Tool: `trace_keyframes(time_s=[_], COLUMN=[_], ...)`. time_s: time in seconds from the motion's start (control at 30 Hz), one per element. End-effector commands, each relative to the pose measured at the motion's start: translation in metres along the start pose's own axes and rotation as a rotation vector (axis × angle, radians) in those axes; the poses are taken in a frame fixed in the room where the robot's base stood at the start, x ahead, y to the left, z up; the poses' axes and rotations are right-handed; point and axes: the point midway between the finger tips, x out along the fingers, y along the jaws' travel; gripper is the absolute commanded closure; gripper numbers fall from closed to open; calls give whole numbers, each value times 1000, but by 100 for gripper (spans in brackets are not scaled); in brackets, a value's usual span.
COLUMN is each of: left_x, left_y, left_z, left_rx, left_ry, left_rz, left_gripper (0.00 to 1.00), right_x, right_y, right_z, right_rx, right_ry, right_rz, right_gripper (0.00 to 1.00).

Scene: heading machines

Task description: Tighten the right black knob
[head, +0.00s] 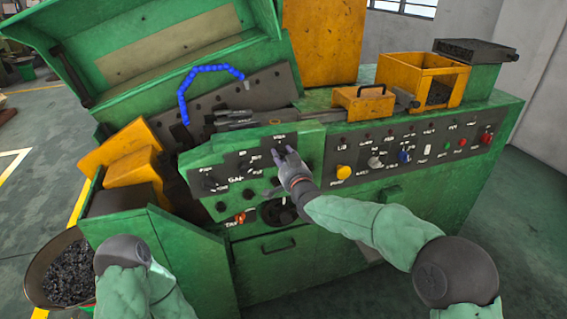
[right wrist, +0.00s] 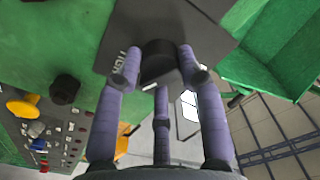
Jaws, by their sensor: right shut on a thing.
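My right gripper (head: 284,156) reaches the upper right part of the dark control panel (head: 232,172) on the green machine. In the right wrist view its fingers (right wrist: 158,75) are closed around a black knob (right wrist: 158,56), which sits on a dark plate with white lettering. The fingers mostly hide this knob in the head view. Another black knob (right wrist: 65,88) stands apart on the green face in the right wrist view. My left arm shows at the lower left of the head view, but its gripper does not show.
A yellow button (head: 343,172), a blue knob (head: 404,156) and a red button (head: 487,138) are on the panel to the right. A drawer with a handle (head: 279,246) is below. A bin of dark pieces (head: 68,272) stands at the lower left. Open floor lies at the right.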

Motion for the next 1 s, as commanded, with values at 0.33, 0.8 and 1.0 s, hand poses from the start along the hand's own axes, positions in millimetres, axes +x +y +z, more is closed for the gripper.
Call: trace_keyframes(time_s=[0.33, 0.8, 1.0], left_x=[8, 7, 7], left_y=[-3, -3, -3], left_z=[0, 0, 0], left_rx=[0, 0, 0], left_ry=[0, 0, 0], left_rz=[0, 0, 0], left_gripper=[60, 60, 60], right_x=[0, 0, 0], right_y=[0, 0, 0], right_z=[2, 1, 0], right_rx=[67, 68, 68], right_ry=[-3, -2, -1], right_rz=[0, 0, 0], right_gripper=[94, 38, 38])
